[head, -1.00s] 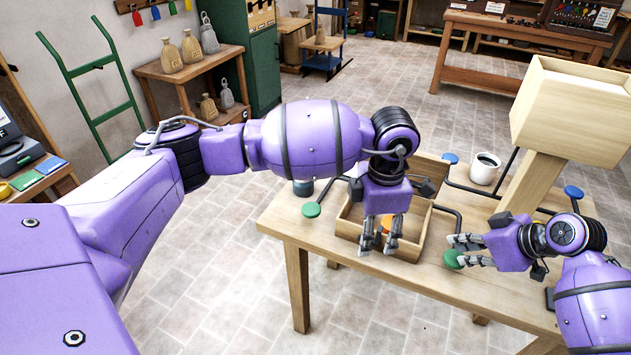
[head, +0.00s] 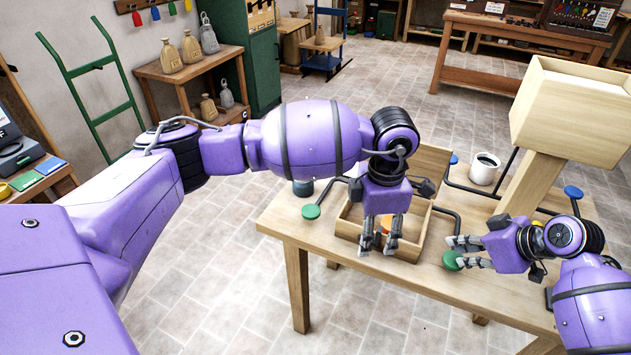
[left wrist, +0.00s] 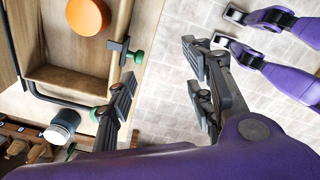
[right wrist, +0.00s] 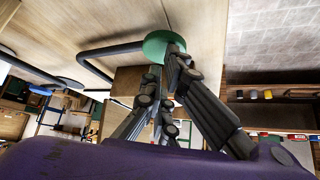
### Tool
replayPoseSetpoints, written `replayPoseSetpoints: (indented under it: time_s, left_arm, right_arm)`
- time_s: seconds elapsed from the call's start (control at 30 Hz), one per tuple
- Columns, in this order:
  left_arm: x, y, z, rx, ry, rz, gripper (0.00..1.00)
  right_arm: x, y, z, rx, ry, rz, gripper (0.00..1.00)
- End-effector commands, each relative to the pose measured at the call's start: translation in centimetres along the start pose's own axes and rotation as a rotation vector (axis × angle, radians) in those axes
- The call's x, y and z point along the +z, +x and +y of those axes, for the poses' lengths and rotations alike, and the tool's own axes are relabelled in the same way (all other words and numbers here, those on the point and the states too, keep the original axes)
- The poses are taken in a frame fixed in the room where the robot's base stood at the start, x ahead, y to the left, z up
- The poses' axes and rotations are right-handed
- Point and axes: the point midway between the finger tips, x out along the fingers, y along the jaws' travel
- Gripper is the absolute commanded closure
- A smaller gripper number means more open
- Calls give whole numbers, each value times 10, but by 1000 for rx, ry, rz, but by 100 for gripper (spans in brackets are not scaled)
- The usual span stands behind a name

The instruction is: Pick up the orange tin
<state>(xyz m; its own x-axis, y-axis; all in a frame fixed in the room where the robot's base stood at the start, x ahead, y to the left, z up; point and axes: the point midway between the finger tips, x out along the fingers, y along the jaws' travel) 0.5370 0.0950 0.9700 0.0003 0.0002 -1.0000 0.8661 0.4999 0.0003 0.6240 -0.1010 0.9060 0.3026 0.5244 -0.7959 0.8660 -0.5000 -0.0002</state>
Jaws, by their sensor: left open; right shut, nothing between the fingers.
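The orange tin (head: 387,222) is in an open wooden box (head: 347,232) on the table, partly hidden behind my left gripper. In the left wrist view the tin (left wrist: 87,16) shows as a round orange top inside the box, near the upper edge. My left gripper (head: 379,248) points down over the front part of the box, open and empty. In the left wrist view the tin is outside the gap between its fingers (left wrist: 158,82). My right gripper (head: 459,252) is shut and empty, right of the box, by a green disc (right wrist: 163,44). Whether it touches the disc is unclear.
The wooden table (head: 283,222) carries bent dark rods with coloured discs, such as a green one (head: 311,211) and a blue one (head: 573,192). A white mug (head: 484,170) stands behind the box. A large wooden hopper (head: 566,112) on a post rises at right.

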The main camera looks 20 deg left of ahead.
Motion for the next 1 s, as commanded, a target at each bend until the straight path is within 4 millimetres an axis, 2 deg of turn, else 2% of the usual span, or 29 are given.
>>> replayPoseSetpoints:
  time_s: [0.07,0.17,0.3,0.43,0.6,0.7,0.87,1.0]
  left_arm:
    - [5,-3,-1,3,6,-7,41]
    - [24,-11,3,11,-5,-27,41]
    - [54,-18,30,36,-265,-54,41]
    - [70,-19,55,54,-589,-74,41]
    - [75,-16,80,69,-960,-90,41]
    - [73,-14,89,75,-1112,-95,41]
    - [72,-11,92,76,-1228,-103,41]
    - [72,8,93,74,-1247,-101,41]
  right_arm:
    - [0,0,0,0,0,0,100]
    - [0,0,0,0,0,0,100]
    - [0,0,0,0,0,0,100]
    - [0,0,0,0,0,-1,100]
    - [0,0,0,0,0,-1,100]
    - [0,0,0,0,0,-1,100]
    - [0,0,0,0,0,0,100]
    - [0,0,0,0,0,0,100]
